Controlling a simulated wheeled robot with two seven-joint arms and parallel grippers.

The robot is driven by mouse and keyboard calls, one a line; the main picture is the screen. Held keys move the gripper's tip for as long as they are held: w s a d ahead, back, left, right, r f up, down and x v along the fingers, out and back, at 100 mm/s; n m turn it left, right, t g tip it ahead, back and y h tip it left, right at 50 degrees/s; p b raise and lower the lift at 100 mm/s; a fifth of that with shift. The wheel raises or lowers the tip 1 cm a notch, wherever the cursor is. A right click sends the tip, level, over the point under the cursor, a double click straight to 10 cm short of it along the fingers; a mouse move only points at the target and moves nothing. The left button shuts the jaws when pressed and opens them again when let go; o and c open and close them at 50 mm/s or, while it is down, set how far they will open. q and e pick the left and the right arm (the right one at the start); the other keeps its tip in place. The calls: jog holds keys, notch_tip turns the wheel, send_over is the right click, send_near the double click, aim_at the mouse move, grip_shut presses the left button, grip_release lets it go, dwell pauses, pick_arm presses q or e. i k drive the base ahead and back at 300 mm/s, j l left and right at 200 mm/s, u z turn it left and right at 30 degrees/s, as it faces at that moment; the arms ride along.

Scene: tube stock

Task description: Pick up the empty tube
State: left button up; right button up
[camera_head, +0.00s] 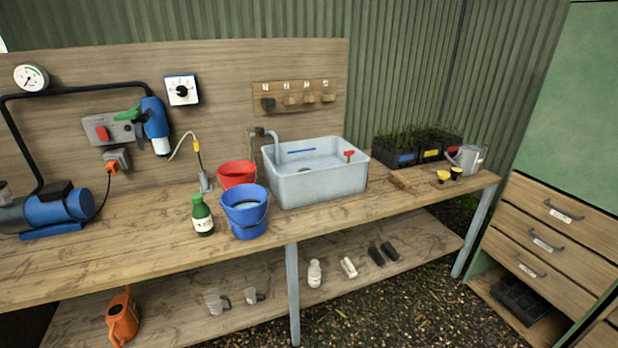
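Neither of my grippers is in view. No thing is clearly marked as the empty tube. On the lower shelf (190,318) lie a short white cylinder (348,267) and two short dark cylinders, one on the left (376,256) and one on the right (390,251). They lie on their sides, close together but apart. I cannot tell from here whether any of them is hollow or empty. A white bottle (314,274) stands upright to their left.
On the bench (130,250) stand a green bottle (202,215), a blue bucket (246,212), a red bucket (238,174) and a grey basin (318,188). A bench leg (292,295) stands before the lower shelf. Drawers (550,240) are at right.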

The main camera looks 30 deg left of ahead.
aim_at(395, 176)
jog(key=i+l+u, duration=0.15)
jog(key=i+l, duration=0.15)
jog(key=i, duration=0.2)
jog(key=i+l+u, duration=0.1)
jog(key=i+l, duration=0.3)
jog(key=i, duration=0.05)
